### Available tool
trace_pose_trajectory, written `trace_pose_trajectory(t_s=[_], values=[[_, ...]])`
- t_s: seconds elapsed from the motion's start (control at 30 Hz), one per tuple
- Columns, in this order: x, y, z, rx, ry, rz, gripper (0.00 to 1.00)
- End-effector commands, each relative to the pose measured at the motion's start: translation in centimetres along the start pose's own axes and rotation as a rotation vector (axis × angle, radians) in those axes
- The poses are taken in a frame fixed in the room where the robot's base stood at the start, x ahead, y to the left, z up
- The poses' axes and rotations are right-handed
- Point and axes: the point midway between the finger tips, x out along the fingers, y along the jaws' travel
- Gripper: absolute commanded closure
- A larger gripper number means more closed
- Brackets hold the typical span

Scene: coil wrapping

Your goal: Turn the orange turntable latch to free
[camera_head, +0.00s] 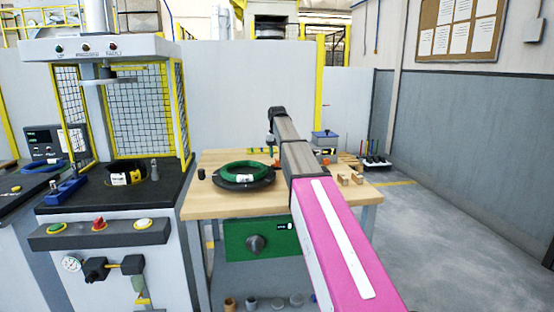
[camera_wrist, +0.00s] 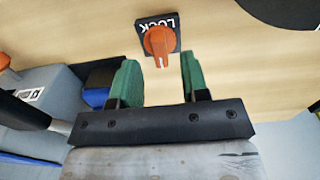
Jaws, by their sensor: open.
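The orange turntable latch (camera_wrist: 160,42) shows in the wrist view as a knob on a black plate (camera_wrist: 172,22) marked LOCK, set on the light wooden table. My gripper (camera_wrist: 157,65) is open, with its two green fingers apart on either side below the knob in the picture. The knob's pointer end lies near the gap between the fingertips, and I see no clear contact. In the head view the black turntable (camera_head: 262,183) carries a green coil (camera_head: 243,172).
In the wrist view a dark disc edge (camera_wrist: 285,10) shows at top right, and a grey box (camera_wrist: 45,95) and a blue-black object (camera_wrist: 98,85) at left. In the head view small wooden blocks (camera_head: 350,177) lie right of my arm. A press station (camera_head: 110,200) stands left.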

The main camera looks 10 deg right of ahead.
Motion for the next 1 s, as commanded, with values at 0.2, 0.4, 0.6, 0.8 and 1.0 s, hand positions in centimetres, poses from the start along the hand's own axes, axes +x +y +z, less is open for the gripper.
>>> trace_pose_trajectory(t_s=[0.2, 0.4, 0.6, 0.8, 1.0], values=[[-4.4, 0.0, -0.2, 0.0, 0.003, 0.0, 0.58], [-7.1, 0.0, -0.1, -0.001, 0.002, 0.0, 0.58], [-8.1, 0.0, 0.0, -0.001, 0.0, 0.0, 0.58], [-8.1, 0.0, 0.0, -0.001, 0.0, 0.0, 0.58], [-8.1, 0.0, 0.0, -0.001, 0.0, 0.0, 0.58]])
